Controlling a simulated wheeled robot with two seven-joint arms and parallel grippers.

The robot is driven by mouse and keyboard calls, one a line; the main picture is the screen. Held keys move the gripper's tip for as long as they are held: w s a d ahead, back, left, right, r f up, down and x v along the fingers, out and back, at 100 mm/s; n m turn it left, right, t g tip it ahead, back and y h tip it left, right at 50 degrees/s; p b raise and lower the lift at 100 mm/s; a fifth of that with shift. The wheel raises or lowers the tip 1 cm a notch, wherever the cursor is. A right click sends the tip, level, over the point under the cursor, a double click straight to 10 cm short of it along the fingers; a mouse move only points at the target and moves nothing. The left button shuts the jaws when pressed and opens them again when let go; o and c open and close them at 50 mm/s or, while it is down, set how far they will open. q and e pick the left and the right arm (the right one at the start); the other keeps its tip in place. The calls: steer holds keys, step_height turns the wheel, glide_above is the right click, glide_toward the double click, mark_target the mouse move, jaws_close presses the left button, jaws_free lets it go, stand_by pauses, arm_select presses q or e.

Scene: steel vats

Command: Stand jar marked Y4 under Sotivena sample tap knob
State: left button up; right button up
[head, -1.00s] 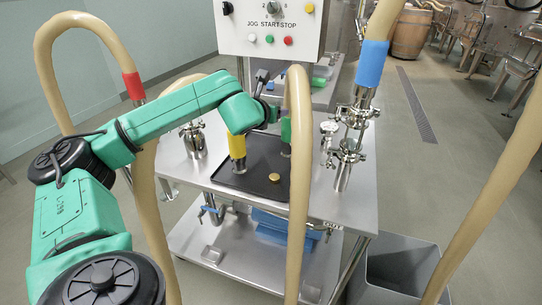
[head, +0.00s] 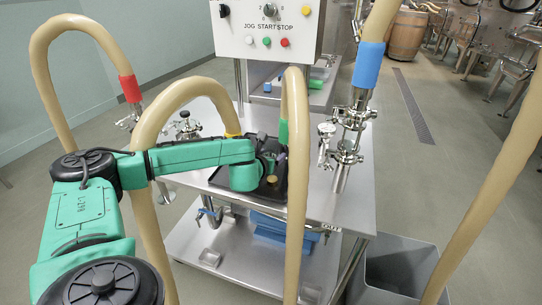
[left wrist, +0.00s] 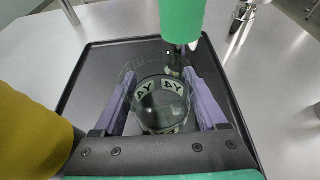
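A clear glass jar (left wrist: 160,103) with white labels stands on a black tray (left wrist: 85,70) in the left wrist view. Its labels show Y4, seen upside down. My left gripper (left wrist: 160,80) has one purple finger on each side of the jar. I cannot tell whether the fingers press on the glass. In the head view my left gripper (head: 268,165) is low over the tray, and the arm hides part of the tray. The name Sotivena is not readable on any tap or knob. My right gripper is out of view.
A hose end with a green sleeve (left wrist: 183,20) hangs just beyond the jar; a yellow-sleeved one (left wrist: 30,130) is close at left. Tan hoses (head: 297,200) cross in front of the table. Steel valve fittings (head: 346,150) stand at right. A control box (head: 268,30) is behind.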

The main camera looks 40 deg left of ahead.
arm_select(q)
steer(key=shift+o, duration=0.5)
